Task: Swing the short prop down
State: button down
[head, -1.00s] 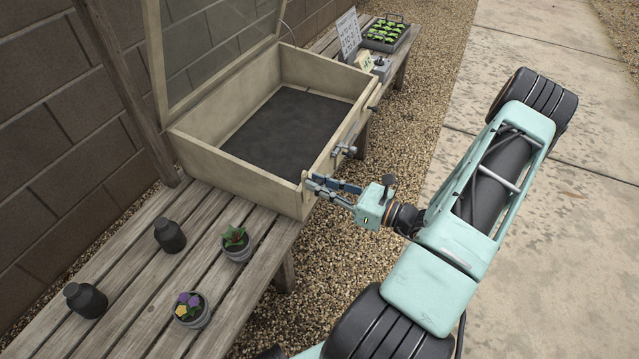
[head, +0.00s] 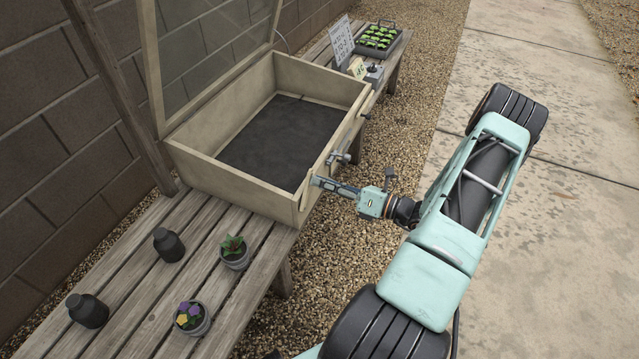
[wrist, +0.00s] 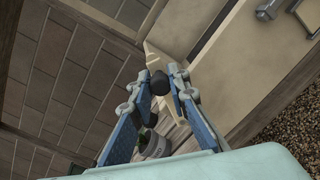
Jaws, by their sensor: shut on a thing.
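The cold frame (head: 232,190) is a pale wooden box on a slatted bench, with dark soil inside and its glazed lid (head: 205,62) standing raised. My gripper (head: 316,182) is at the box's near front corner, outside the front wall. A short pale piece, which looks like the short prop (head: 303,195), shows at that corner beside the fingertips. In the wrist view my gripper (wrist: 159,78) has its blue fingers closed on a dark rounded knob (wrist: 158,83), seemingly the prop's end. The fingers hide most of the prop, so its exact tilt is unclear.
Metal fittings (head: 340,157) stick out from the front wall. Two dark bottles (head: 168,244) and two potted plants (head: 235,252) stand on the near bench (head: 125,262). A seedling tray (head: 378,40) and a sign (head: 341,38) stand behind. Gravel (head: 405,125) lies open alongside.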

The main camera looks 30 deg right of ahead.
jog(key=shift+w+d+f+m+g+y+b, duration=0.15)
jog(key=shift+w+d+f+m+b, duration=0.35)
jog(key=shift+f+m, duration=1.1)
jog(key=shift+w+d+f+m+g+y+b, duration=0.1)
jog(key=shift+w+d+f+m+b, duration=0.45)
jog(key=shift+m, duration=1.6)
jog(key=shift+w+d+f+m+g+y+b, duration=0.15)
jog(key=shift+d+f+m+b, duration=0.4)
jog(key=shift+f+m, duration=1.25)
jog(key=c, duration=1.8)
grip_release()
jog(key=shift+r, duration=0.1)
jog(key=shift+d, duration=0.1)
jog(key=v, duration=1.2)
